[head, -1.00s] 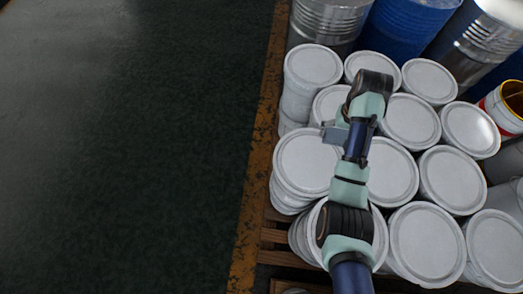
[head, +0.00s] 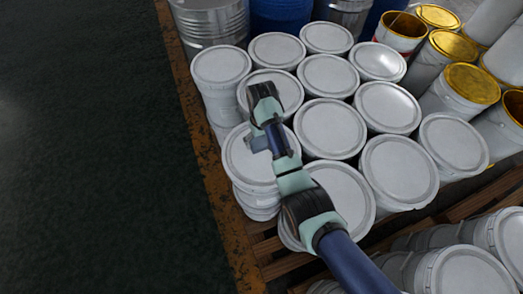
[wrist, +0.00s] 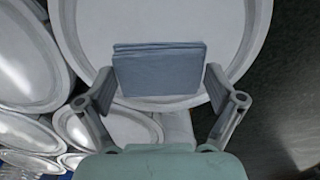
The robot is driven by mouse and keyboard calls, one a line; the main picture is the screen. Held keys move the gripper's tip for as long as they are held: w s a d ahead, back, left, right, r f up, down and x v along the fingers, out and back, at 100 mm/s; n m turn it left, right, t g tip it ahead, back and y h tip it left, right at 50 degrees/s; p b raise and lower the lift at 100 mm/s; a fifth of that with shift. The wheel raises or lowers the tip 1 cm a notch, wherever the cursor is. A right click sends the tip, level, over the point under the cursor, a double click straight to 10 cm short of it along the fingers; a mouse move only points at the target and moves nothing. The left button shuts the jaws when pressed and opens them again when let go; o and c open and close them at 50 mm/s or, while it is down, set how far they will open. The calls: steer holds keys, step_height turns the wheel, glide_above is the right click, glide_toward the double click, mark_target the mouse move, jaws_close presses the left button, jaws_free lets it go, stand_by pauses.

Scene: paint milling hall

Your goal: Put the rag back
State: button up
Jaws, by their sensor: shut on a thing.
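The rag is a folded blue-grey cloth (wrist: 160,70) in the middle of the wrist view. My gripper (wrist: 160,88) is shut on it, with one finger at each side edge. A broad white pail lid (wrist: 160,22) shows behind the rag; I cannot tell how far the rag is above it. In the head view my arm reaches over the left columns of white pails (head: 331,128). The gripper's fingers and the rag cannot be made out clearly there.
White lidded pails stand close together on a wooden pallet (head: 440,215). Yellow-topped pails (head: 472,83) are at the right, with metal drums (head: 210,20) and a blue drum (head: 280,14) at the back. Dark open floor (head: 90,170) lies left of a worn orange line (head: 205,165).

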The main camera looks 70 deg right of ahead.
mark_target(262, 147)
steer(key=shift+f+b, duration=0.5)
steer(key=shift+f, duration=2.1)
steer(key=shift+f, duration=0.2)
steer(key=o, duration=0.9)
steer(key=shift+c, duration=0.2)
step_height(262, 147, up, 12)
steer(key=p, duration=0.2)
steer(key=shift+r+p, duration=0.25)
steer(key=shift+p, duration=0.15)
steer(key=shift+w, duration=0.1)
